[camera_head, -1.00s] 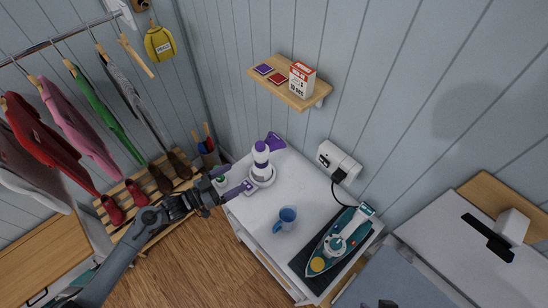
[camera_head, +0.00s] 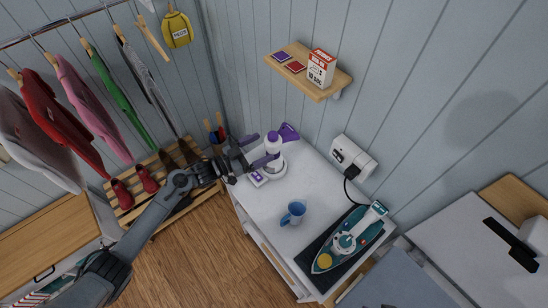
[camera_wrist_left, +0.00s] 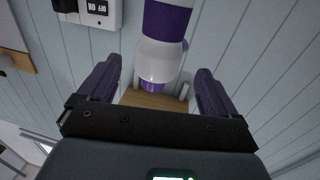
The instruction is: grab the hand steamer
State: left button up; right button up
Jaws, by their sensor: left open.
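The hand steamer (camera_head: 273,147) is white with purple parts and stands upright in a round white base on the white cabinet top. My left gripper (camera_head: 258,150) is open, with its purple fingers close to the steamer's body at about mid-height. In the left wrist view the steamer's white and purple body (camera_wrist_left: 160,58) appears between the two spread fingers (camera_wrist_left: 154,72). I cannot tell whether either finger touches it. The steamer's lower part is partly hidden by the fingers in the head view. My right gripper is not in view.
A wall shelf (camera_head: 300,72) is above, and a wall unit (camera_head: 353,157) with a cord is to the right.

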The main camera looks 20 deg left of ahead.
aim_at(270, 144)
pick_arm(q)
jog(key=x, duration=0.4)
jog(key=shift+d, duration=0.15)
grip_shut()
jog(key=shift+r, duration=0.1)
dwell(0.5)
